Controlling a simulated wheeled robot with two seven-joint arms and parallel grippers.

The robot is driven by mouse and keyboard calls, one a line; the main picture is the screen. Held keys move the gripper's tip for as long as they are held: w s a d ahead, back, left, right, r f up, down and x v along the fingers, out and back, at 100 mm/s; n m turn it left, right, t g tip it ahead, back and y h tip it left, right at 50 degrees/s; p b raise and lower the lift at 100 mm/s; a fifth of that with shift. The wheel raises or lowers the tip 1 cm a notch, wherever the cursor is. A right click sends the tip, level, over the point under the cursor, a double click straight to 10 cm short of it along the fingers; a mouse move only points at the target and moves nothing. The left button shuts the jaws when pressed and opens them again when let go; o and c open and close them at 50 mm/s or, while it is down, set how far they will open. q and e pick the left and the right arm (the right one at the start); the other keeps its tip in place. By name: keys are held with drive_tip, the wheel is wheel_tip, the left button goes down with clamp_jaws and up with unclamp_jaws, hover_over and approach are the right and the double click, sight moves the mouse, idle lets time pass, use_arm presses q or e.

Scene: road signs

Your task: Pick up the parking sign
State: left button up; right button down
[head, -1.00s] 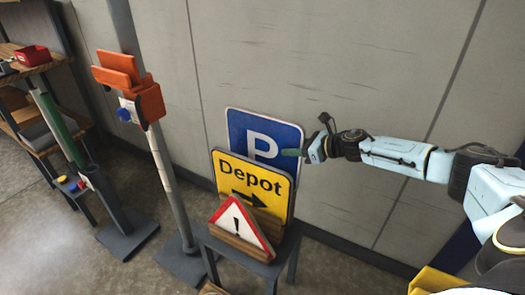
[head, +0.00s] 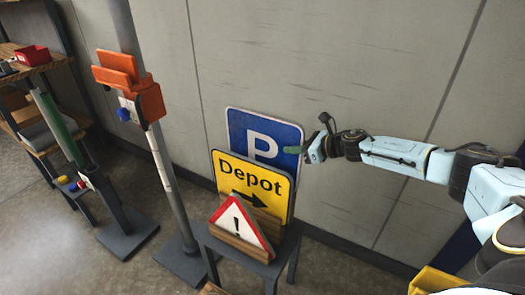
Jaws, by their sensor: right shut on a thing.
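The blue parking sign (head: 265,127) with a white P stands upright at the back of a small grey table (head: 246,258), behind the yellow Depot sign (head: 254,178), which hides its lower part. My right gripper (head: 298,150) comes in from the right and is shut on the right edge of the parking sign. A red-rimmed warning triangle (head: 238,222) stands in front of the Depot sign. My left gripper is not in view.
A grey wall (head: 320,60) rises close behind the signs. A grey post with an orange bracket (head: 145,103) stands to the left. A wooden shelf (head: 34,66) is at the far left. A yellow bin (head: 437,281) sits at the bottom right.

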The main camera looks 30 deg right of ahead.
sight(296, 123)
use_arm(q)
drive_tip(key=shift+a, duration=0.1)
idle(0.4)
